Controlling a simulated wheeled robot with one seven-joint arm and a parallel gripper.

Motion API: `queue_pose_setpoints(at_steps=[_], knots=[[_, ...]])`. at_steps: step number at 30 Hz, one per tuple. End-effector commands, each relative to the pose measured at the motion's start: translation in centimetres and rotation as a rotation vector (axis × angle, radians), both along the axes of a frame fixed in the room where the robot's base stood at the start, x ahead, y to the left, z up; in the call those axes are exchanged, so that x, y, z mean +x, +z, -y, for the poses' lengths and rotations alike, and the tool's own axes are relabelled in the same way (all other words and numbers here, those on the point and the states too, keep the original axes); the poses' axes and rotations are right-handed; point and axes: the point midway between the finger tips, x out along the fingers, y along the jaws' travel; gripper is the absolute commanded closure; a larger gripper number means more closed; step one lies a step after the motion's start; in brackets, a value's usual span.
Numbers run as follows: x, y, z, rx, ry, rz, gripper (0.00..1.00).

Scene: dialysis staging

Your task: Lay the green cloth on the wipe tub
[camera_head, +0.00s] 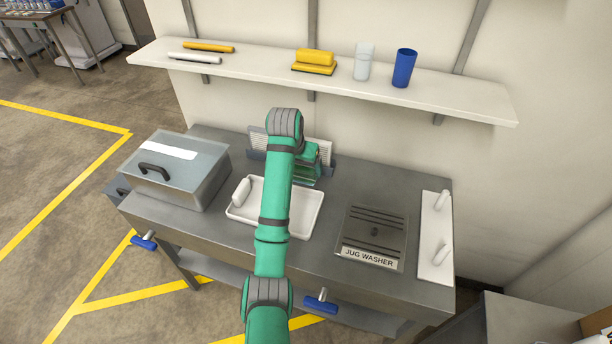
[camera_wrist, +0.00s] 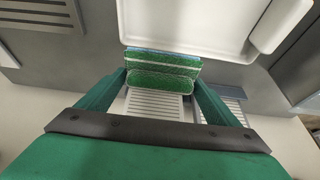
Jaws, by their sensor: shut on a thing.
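My gripper (camera_wrist: 160,85) is shut on the green cloth (camera_wrist: 160,77), a folded stack with a pale blue edge, in the wrist view. In the head view my arm hides most of the gripper, and a bit of green (camera_head: 306,168) shows right of the arm, over the back of the bench. Nothing in view is marked as the wipe tub. A grey lidded box (camera_head: 190,190) with a dark handle and a white strip on top stands at the bench's left end, but I cannot tell if it is the tub.
A white tray (camera_head: 308,222) with a white cylinder (camera_head: 241,191) lies mid-bench, partly behind my arm. The jug washer plate (camera_head: 374,236) and a white pegged board (camera_head: 432,262) are at right. A shelf (camera_head: 445,93) overhangs behind.

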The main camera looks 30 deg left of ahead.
Motion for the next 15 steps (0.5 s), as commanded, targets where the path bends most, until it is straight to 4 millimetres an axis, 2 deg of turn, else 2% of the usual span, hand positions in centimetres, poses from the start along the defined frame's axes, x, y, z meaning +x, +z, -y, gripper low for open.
queue_pose_setpoints(at_steps=[1,6,15], knots=[[0.6,-1.0,-0.1,-0.002,0.0,-0.004,0.33],[2.8,-3.6,-0.4,0.0,0.0,-0.002,0.33],[4.4,-5.5,-0.6,-0.001,0.0,0.0,0.33]])
